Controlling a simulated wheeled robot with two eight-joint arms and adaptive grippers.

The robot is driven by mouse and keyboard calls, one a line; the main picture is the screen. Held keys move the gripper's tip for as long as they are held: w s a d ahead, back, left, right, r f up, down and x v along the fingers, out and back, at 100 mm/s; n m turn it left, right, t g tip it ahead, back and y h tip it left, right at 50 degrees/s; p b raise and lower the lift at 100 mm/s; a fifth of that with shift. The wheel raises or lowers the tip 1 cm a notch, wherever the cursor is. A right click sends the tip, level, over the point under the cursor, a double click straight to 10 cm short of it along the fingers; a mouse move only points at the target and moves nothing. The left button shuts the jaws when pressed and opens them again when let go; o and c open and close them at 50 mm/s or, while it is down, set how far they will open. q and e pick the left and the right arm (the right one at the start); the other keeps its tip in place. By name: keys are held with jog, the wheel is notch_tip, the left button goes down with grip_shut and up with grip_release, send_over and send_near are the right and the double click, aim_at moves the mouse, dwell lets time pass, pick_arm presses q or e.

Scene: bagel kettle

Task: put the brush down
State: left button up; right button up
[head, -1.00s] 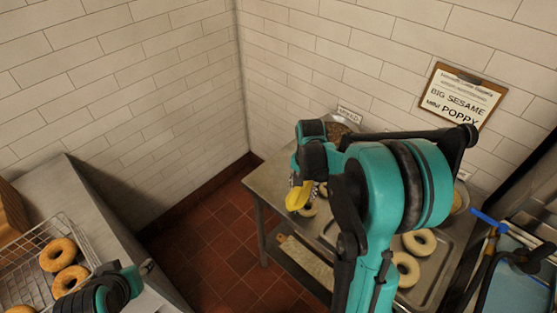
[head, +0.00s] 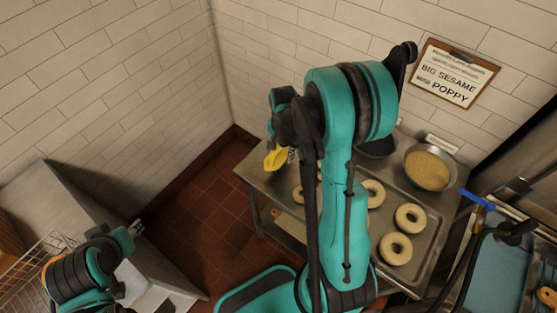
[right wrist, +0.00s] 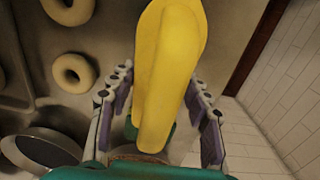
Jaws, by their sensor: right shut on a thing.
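The yellow brush (head: 276,160) is in my right gripper (head: 287,150), above the left edge of the steel table (head: 262,182). In the right wrist view, its yellow body (right wrist: 168,65) lies lengthwise between the two fingers of my right gripper (right wrist: 160,105), which is shut on it. The brush's bristles cannot be made out. My left gripper (head: 135,228) is low at the left, partly seen, away from the brush; its jaw state is unclear.
A tray (head: 420,268) with several pale bagels (head: 396,248) covers much of the table. A bowl of tan seeds (head: 430,167) stands behind it. A second bowl is partly hidden by my right arm. A wire rack (head: 28,268) stands at far left. A sign (head: 452,75) hangs on the wall.

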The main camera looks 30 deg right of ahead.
aim_at(279, 159)
jog(key=shift+w+a+f, duration=0.25)
jog(key=shift+a+f, duration=0.1)
jog(key=shift+a, duration=0.15)
jog(key=shift+f+b, duration=0.65)
jog(key=shift+f, duration=1.35)
jog(key=shift+f, duration=0.15)
jog(key=o, duration=1.2)
